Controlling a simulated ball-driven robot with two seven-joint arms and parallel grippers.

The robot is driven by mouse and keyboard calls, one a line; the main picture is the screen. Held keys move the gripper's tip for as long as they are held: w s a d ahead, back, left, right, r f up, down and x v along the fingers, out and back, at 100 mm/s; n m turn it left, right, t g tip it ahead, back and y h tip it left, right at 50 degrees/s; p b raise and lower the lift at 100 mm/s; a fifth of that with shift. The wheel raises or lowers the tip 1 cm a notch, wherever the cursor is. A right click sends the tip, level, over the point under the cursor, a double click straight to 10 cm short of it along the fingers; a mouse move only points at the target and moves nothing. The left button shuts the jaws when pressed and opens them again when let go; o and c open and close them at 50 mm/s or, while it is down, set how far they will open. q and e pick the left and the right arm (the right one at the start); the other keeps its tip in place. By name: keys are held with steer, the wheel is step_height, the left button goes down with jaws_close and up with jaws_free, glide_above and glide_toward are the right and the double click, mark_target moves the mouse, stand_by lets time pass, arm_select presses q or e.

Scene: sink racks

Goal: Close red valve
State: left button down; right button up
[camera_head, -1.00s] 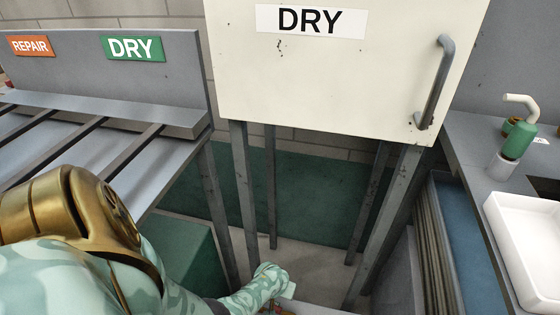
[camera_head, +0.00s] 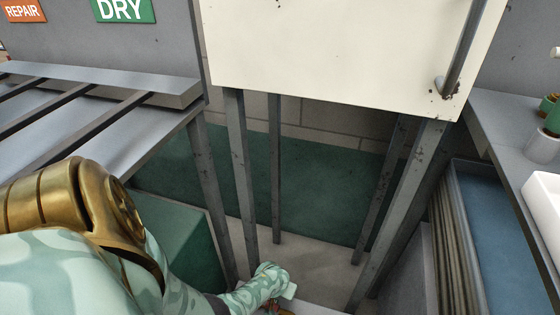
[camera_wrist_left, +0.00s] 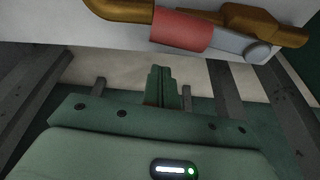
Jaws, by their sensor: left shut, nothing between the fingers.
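The red valve (camera_wrist_left: 181,30) shows at the top of the left wrist view as a red sleeve on a grey lever, with brass fittings on both sides. In the head view only a small reddish and brass bit of it (camera_head: 279,309) shows at the bottom edge, mostly hidden by my left arm. My left gripper (camera_wrist_left: 161,74) is shut and empty in the left wrist view. Its fingertips lie below the red sleeve in the picture and look apart from it. My right gripper is not in view.
A white cabinet (camera_head: 330,45) on dark metal legs stands ahead. A slatted grey rack (camera_head: 60,120) is at left, above a green box (camera_head: 180,235). At right are a grey counter (camera_head: 505,125) and a blue-topped trough (camera_head: 490,220). Pale floor shows between the legs.

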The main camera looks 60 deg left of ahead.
arm_select(q)
steer(key=shift+s+d+r+p, duration=0.15)
steer(key=shift+s+d+r, duration=0.1)
steer(key=shift+s+d, duration=0.25)
steer(key=shift+s+d+r+p, duration=0.15)
steer(key=shift+s+d+r, duration=0.1)
steer(key=shift+s, duration=0.45)
steer(key=shift+s+d, duration=0.25)
steer(key=shift+s, duration=0.2)
steer(key=shift+r, duration=0.1)
